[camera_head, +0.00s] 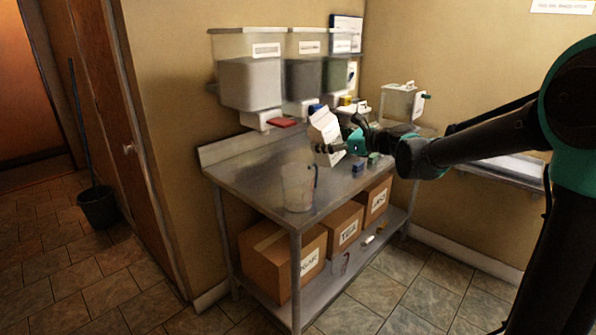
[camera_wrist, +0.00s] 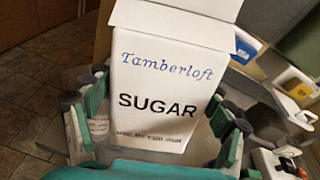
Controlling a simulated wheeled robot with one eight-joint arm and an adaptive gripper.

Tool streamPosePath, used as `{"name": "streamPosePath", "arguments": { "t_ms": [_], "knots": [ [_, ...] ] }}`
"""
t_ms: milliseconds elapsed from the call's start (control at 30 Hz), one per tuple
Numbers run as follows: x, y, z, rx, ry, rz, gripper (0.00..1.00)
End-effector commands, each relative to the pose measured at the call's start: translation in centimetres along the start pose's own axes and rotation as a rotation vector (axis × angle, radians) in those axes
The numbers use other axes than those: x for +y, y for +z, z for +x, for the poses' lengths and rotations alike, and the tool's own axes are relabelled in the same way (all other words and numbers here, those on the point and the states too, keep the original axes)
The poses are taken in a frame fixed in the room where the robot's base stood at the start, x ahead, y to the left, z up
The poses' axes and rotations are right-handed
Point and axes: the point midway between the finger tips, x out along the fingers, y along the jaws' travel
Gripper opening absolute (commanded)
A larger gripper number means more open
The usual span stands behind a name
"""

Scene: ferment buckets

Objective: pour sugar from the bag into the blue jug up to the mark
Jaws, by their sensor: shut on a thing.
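A white sugar bag (camera_head: 324,128), printed "Tamberloft SUGAR", is held in my gripper (camera_head: 338,149) above the worktop and leans in the head view. In the wrist view the bag (camera_wrist: 165,80) fills the middle, between the two green-and-black fingers of my gripper (camera_wrist: 157,122), which are shut on its sides. A clear, greyish jug (camera_head: 298,187) with a handle stands upright near the front edge of the worktop, apart from the bag. It looks colourless rather than blue. Its mark and any contents cannot be made out, and no sugar stream shows.
The metal table (camera_head: 250,172) has clear room left of the jug. Small blue (camera_head: 358,167) and green (camera_head: 374,159) items lie to the right. Wall bins (camera_head: 250,82) hang behind. A bucket (camera_head: 98,208) stands on the floor.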

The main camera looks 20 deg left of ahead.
Motion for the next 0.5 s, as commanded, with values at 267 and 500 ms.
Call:
{"name": "streamPosePath", "arguments": {
  "t_ms": [267,500],
  "knots": [
    [0.1,1.1,0.1,-0.041,0.001,0.041,0.32],
    [0.8,1.3,-1.1,-0.085,-0.001,0.086,0.32]
  ]
}}
